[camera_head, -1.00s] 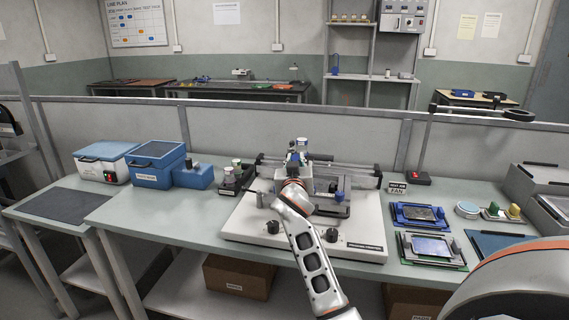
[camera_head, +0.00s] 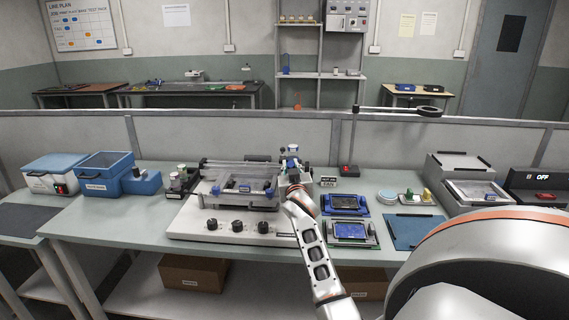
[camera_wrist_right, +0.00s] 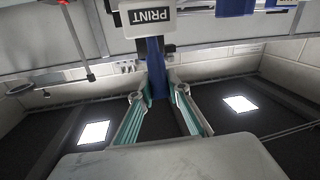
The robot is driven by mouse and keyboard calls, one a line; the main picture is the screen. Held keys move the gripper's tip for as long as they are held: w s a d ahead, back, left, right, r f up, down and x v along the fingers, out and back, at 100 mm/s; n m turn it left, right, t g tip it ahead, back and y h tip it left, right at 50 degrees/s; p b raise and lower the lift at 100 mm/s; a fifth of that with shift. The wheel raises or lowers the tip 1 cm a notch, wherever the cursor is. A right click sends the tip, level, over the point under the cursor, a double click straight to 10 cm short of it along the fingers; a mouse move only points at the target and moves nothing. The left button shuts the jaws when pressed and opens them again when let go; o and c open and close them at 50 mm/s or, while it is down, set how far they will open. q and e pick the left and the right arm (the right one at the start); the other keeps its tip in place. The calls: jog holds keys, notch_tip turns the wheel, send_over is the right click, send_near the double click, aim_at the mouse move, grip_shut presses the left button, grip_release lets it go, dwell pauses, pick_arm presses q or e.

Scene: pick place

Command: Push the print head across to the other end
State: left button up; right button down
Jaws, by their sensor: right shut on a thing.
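The printer (camera_head: 215,226) is a white-based machine with black knobs and a rail along its back, on the bench left of centre in the head view. Its print head (camera_head: 291,153) is at the right end of the rail. My right gripper (camera_head: 292,172) is at the print head and partly hides it. In the right wrist view, the fingers (camera_wrist_right: 157,97) are around a blue upright part (camera_wrist_right: 155,62) of the head, below a PRINT label (camera_wrist_right: 150,16). They are shut on it. My left gripper is not in view.
Two blue-framed trays (camera_head: 342,204) (camera_head: 350,233) lie right of the printer, with a small sign (camera_head: 328,182) behind them. Blue boxes (camera_head: 103,174) stand left. A low partition (camera_head: 230,130) runs behind the bench (camera_head: 125,220). My own arm fills the lower right.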

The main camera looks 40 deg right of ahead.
jog(key=shift+s+d, duration=0.25)
jog(key=shift+s, duration=0.05)
jog(key=c, duration=2.2)
grip_release()
jog(key=shift+d, duration=0.1)
jog(key=o, duration=0.3)
jog(key=shift+s, duration=0.2)
jog(key=shift+w, duration=0.1)
jog(key=shift+s+a, duration=0.3)
jog(key=shift+a, duration=0.05)
jog(key=v, duration=0.6)
jog(key=shift+s+a, duration=0.15)
jog(key=shift+s, duration=0.15)
